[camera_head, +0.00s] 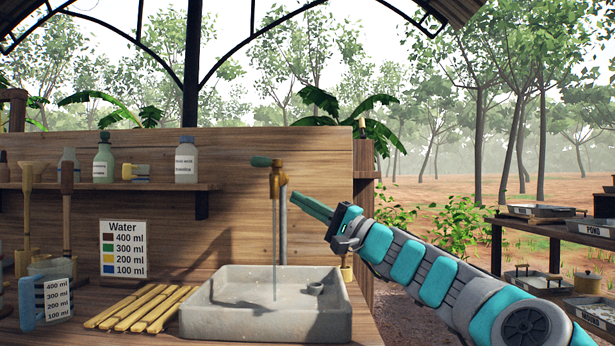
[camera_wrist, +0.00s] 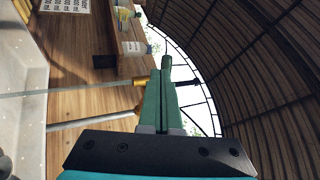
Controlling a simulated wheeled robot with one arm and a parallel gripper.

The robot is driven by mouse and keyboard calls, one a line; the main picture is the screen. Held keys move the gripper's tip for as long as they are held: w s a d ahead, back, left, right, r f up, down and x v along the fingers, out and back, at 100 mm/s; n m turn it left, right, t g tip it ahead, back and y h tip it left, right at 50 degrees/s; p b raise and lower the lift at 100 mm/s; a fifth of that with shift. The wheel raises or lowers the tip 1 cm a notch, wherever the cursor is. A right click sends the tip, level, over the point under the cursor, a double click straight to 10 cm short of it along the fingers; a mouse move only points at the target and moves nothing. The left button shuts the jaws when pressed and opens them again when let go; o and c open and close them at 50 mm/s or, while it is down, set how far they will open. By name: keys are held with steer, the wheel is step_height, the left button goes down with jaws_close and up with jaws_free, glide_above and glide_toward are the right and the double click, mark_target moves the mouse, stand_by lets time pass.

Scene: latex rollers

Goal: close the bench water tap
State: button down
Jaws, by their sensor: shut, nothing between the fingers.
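The bench water tap (camera_head: 276,168) is brass with a green lever handle (camera_head: 261,161) that points left in the head view. It stands on a grey pipe (camera_head: 283,225) behind the sink. A thin stream of water (camera_head: 274,235) runs from it into the grey stone sink (camera_head: 200,318). My gripper (camera_head: 296,198) is shut and empty, its green fingers just right of the tap and lower than the handle. In the wrist view the shut fingers (camera_wrist: 164,76) overlap the brass tap (camera_wrist: 141,80), with the green handle (camera_wrist: 166,61) beyond the tips. I cannot tell whether they touch.
A wooden back wall carries a shelf (camera_head: 120,187) with bottles (camera_head: 186,160). A Water sign (camera_head: 124,248), yellow wooden slats (camera_head: 140,308) and a measuring container (camera_head: 54,300) stand left of the sink. A rack with trays (camera_head: 540,211) is at the right. The space above the sink is mostly free.

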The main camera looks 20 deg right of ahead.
steer(key=w+d+m+t, duration=0.1)
steer(key=d, duration=0.3)
steer(key=p, duration=0.2)
glide_toward(263, 165)
steer(key=shift+t+h, duration=0.3)
steer(key=shift+h, duration=0.1)
steer(key=x, duration=0.5)
steer(key=shift+w+r, duration=0.25)
steer(key=shift+r, duration=0.1)
steer(key=shift+w+a+r+p, duration=0.15)
steer(key=shift+w+a+p, duration=0.15)
steer(key=shift+w+a, duration=0.15)
steer(key=shift+s+a+m+h+b, duration=0.1)
steer(key=shift+a+m+h+b, duration=0.2)
steer(key=shift+b, duration=0.4)
